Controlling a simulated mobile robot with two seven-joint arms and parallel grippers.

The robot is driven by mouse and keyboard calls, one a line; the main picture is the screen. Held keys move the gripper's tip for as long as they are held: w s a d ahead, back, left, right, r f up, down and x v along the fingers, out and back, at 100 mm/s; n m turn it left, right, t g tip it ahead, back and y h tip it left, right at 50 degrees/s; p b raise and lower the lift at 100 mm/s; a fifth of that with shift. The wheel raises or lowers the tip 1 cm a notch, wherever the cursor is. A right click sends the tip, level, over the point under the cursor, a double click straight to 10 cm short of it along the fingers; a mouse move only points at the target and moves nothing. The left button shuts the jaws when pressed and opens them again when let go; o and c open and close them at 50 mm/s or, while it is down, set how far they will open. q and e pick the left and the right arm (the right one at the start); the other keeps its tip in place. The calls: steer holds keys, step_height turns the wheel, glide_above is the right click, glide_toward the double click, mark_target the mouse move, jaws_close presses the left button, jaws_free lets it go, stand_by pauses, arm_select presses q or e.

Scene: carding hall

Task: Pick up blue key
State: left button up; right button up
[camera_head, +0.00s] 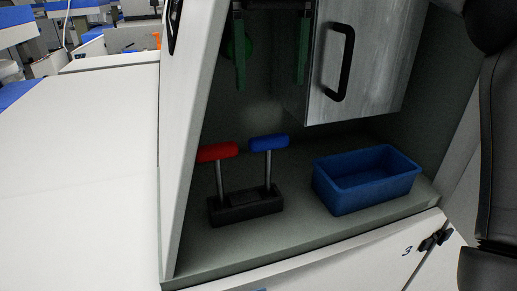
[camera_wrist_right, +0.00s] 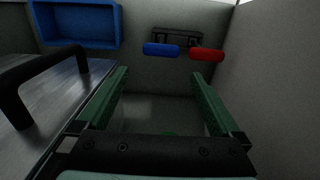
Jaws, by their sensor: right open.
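The blue key (camera_head: 268,143) has a blue T-shaped handle on a thin metal shaft. It stands upright in a black holder (camera_head: 245,207) on the cabinet floor, to the right of a red key (camera_head: 216,152). The blue handle (camera_wrist_right: 161,50) also shows in the right wrist view, left of the red one (camera_wrist_right: 206,54). My right gripper (camera_head: 271,86) is open and empty, its green fingers pointing down, higher than the keys. In the wrist view the blue handle appears beyond the gap between its fingertips (camera_wrist_right: 158,74). My left gripper is not in view.
A blue bin (camera_head: 337,196), seemingly empty, stands right of the holder. A grey door or box with a black handle (camera_head: 341,62) hangs above it, close to my right gripper. The cabinet's white side wall (camera_head: 190,110) bounds the left. A white surface (camera_head: 80,190) lies outside.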

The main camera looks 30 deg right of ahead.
mark_target(269, 136)
steer(key=f, duration=1.1)
steer(key=shift+s+a+f, duration=0.15)
steer(key=shift+s+f, duration=0.1)
steer(key=shift+f, duration=0.15)
steer(key=shift+r, duration=0.1)
jaws_close()
stand_by(0.5)
